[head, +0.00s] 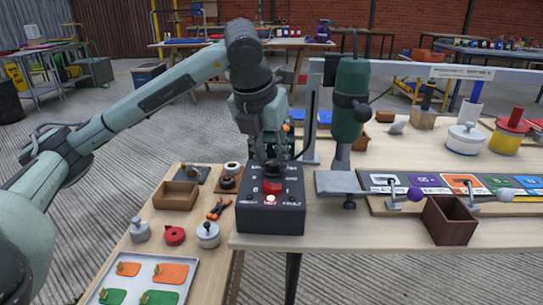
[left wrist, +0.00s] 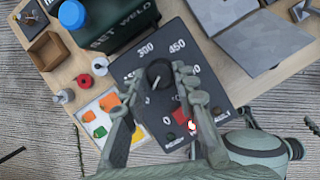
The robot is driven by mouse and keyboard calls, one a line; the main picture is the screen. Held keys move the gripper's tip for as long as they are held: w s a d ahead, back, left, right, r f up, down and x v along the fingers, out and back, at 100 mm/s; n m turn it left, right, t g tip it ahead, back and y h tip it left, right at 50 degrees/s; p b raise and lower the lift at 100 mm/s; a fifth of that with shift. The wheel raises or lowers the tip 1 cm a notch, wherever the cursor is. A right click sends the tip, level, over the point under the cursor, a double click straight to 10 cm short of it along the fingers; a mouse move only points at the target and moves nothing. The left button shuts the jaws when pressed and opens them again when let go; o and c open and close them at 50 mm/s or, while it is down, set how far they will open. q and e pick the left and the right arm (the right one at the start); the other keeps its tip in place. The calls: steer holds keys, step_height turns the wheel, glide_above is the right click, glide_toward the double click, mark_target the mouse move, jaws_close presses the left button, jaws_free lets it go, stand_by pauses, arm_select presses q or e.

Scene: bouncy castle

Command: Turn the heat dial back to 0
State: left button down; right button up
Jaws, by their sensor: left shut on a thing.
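The heat dial (left wrist: 158,73) is a round black knob on the dark control box (head: 270,220). In the left wrist view a pale pointer mark on it points down-left. The numbers 300 and 450 are printed above it on the box's face. My left gripper (head: 271,163) is over the box, fingers pointing down. In the left wrist view its fingers (left wrist: 155,80) are on either side of the dial, shut on it. In the head view the fingers partly hide the dial. My right gripper is in neither view.
A red switch (head: 272,187) is on the box near the dial. A green upright tool (head: 349,105) on a stand is right of it. A wooden tray (head: 176,195), pliers (head: 219,209) and a tray of coloured patches (head: 112,292) are left. A dark wooden box (head: 449,222) stands right.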

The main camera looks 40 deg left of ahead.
arm_select(q)
steer(key=c, duration=1.2)
jaws_free()
steer(key=v, duration=1.2)
